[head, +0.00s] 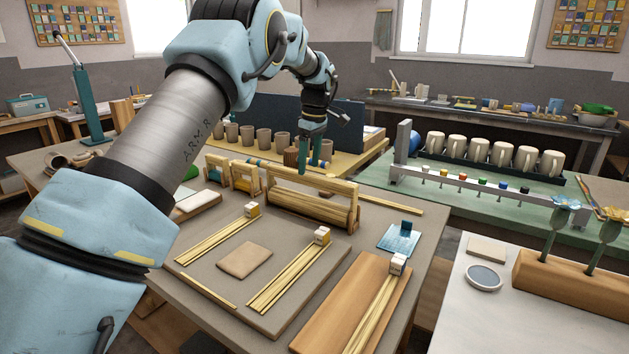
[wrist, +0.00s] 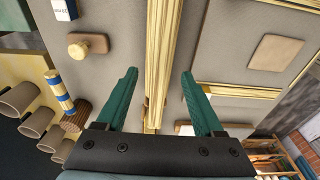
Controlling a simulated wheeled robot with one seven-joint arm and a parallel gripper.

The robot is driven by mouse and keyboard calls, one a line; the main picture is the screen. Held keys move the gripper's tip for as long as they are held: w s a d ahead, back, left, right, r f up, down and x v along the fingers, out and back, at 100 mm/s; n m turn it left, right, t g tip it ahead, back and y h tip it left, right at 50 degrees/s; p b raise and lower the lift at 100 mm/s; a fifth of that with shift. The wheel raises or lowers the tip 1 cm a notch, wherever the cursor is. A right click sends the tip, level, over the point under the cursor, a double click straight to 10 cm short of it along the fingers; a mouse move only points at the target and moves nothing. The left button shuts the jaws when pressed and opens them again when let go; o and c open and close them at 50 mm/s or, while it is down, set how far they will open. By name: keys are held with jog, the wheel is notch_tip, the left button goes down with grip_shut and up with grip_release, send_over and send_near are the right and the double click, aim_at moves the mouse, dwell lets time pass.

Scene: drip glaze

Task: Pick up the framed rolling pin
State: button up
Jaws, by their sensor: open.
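The framed rolling pin appears to be the long pale wooden frame (head: 310,206) near the middle of the table in the head view, with a top bar and long rails between end pieces. My gripper (head: 313,169) is above its top bar, with teal fingers pointing down. In the wrist view the fingers of my gripper (wrist: 158,75) are apart and empty, one on each side of a long pale wooden bar (wrist: 162,50). I cannot tell how far below the fingertips the bar lies.
Two smaller wooden frames (head: 245,178) stand left of the long one. Bundled strips (head: 290,271) and a tan slab (head: 244,260) lie in front. Several brown cups (head: 247,135) stand behind. A knobbed wooden block (wrist: 87,45) lies left of the bar.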

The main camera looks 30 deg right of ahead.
aim_at(308, 173)
notch_tip(308, 173, down, 3)
jog(key=shift+w+a+f+p, duration=0.1)
jog(key=shift+w+p, duration=0.05)
jog(key=shift+p, duration=0.15)
jog(key=shift+f+p, duration=1.35)
jog(key=shift+f, duration=1.35)
jog(key=c, duration=0.9)
jog(key=shift+a, duration=0.1)
grip_shut()
jog(key=shift+f, duration=0.1)
